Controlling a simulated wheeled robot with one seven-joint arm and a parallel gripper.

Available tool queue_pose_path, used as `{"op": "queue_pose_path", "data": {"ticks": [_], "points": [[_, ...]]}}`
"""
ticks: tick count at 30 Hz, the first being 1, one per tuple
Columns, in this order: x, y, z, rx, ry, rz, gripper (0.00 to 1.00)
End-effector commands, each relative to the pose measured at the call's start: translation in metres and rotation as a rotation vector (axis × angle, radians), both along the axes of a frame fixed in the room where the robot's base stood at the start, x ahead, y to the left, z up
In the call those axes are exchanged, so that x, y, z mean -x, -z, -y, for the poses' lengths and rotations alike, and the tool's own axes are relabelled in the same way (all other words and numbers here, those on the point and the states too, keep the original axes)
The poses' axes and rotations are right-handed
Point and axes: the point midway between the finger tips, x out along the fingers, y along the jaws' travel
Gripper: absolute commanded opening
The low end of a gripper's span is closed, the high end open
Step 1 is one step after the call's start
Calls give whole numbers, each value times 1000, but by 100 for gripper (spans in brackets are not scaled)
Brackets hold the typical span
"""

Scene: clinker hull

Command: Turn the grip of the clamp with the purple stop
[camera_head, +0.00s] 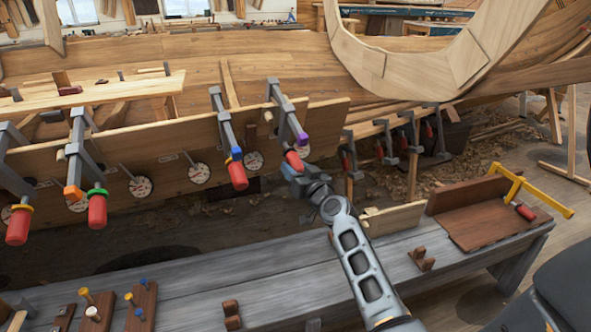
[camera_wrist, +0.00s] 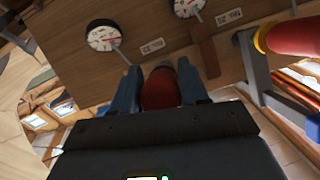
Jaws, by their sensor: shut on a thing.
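The clamp with the purple stop (camera_head: 302,138) hangs on the wooden plank of the hull, right of the clamp with the blue stop. Its red grip (camera_head: 293,158) points down toward me and is partly hidden by my gripper (camera_head: 291,171). In the wrist view the red grip (camera_wrist: 161,92) sits between the two blue fingers of my gripper (camera_wrist: 160,82), which is shut on it. The purple stop does not show in the wrist view.
The neighbouring clamp's red grip (camera_head: 237,175) hangs close on the left; a yellow-ringed grip (camera_wrist: 295,37) shows right in the wrist view. Round dials (camera_head: 254,161) line the plank. A grey bench (camera_head: 300,275) runs below my arm. More clamps (camera_head: 97,208) stand further left.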

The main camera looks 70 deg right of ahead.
Motion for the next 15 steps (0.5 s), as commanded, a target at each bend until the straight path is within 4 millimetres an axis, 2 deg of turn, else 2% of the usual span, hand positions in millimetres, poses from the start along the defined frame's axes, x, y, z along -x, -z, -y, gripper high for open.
{"op": "queue_pose_path", "data": {"ticks": [8,15], "points": [[0,3,0,-28,-15,27,13],[-1,6,-1,-123,-68,116,13]]}}
